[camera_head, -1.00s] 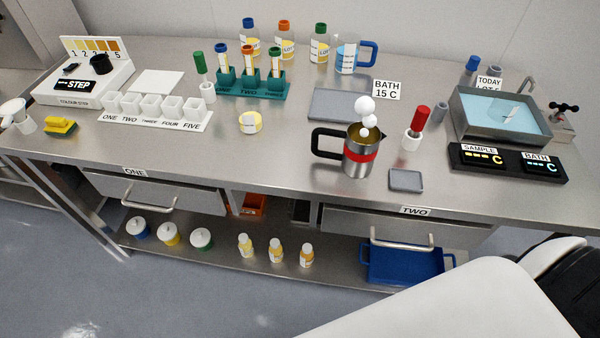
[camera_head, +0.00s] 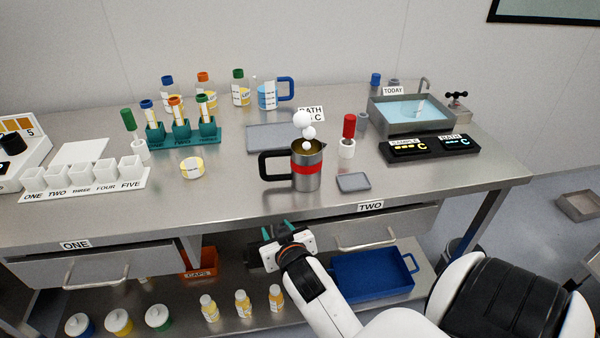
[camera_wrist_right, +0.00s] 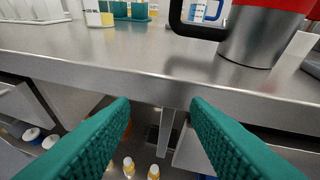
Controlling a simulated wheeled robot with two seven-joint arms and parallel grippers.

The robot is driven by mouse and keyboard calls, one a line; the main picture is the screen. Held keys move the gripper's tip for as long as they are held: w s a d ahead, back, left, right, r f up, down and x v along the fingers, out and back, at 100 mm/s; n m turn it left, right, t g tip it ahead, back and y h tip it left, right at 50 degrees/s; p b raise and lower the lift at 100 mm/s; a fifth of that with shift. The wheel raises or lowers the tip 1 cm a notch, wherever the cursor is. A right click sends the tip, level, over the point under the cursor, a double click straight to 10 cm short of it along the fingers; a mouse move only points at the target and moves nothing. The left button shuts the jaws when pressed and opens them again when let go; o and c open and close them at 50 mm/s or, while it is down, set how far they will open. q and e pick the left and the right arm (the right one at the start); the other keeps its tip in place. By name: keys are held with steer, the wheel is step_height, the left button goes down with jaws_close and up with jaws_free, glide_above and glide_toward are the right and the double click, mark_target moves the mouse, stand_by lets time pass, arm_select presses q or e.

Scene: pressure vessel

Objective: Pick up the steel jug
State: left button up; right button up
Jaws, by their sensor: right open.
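The steel jug (camera_head: 307,181) stands upright near the front edge of the bench. It has a red band and a black handle (camera_head: 270,166) on its left side, with white puffs above its mouth. In the right wrist view the jug (camera_wrist_right: 255,42) is at the upper right, its top cut off, with its black handle (camera_wrist_right: 198,28) towards the middle. My right gripper (camera_head: 277,229) is open and empty, in front of the bench edge and below the jug. Its green fingers (camera_wrist_right: 159,125) are spread in the wrist view. My left gripper is out of view.
A grey pad (camera_head: 353,182) lies right of the jug, and a red-handled tool in a white holder (camera_head: 347,147) stands behind it. The bench front edge and drawer two (camera_head: 385,225) are close to my right gripper.

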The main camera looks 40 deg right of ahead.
mark_target(263, 167)
steer(key=w+d+r+t, duration=0.1)
steer(key=r, duration=0.1)
steer(key=w+d+r+m+t+h, duration=0.1)
steer(key=w+r, duration=0.1)
steer(key=r, duration=0.1)
steer(key=w+d+r+t+h, duration=0.1)
steer(key=w+r, duration=0.1)
steer(key=shift+r+m+t, duration=0.15)
steer(key=shift+m+t, duration=0.15)
steer(key=shift+h, duration=0.3)
steer(key=p+x, duration=0.1)
steer(key=x, duration=0.5)
steer(key=shift+w+r, duration=0.1)
steer(key=shift+r, duration=0.1)
steer(key=shift+p+x, duration=0.75)
steer(key=shift+x, duration=2.2)
steer(key=shift+a, duration=0.1)
jaws_close()
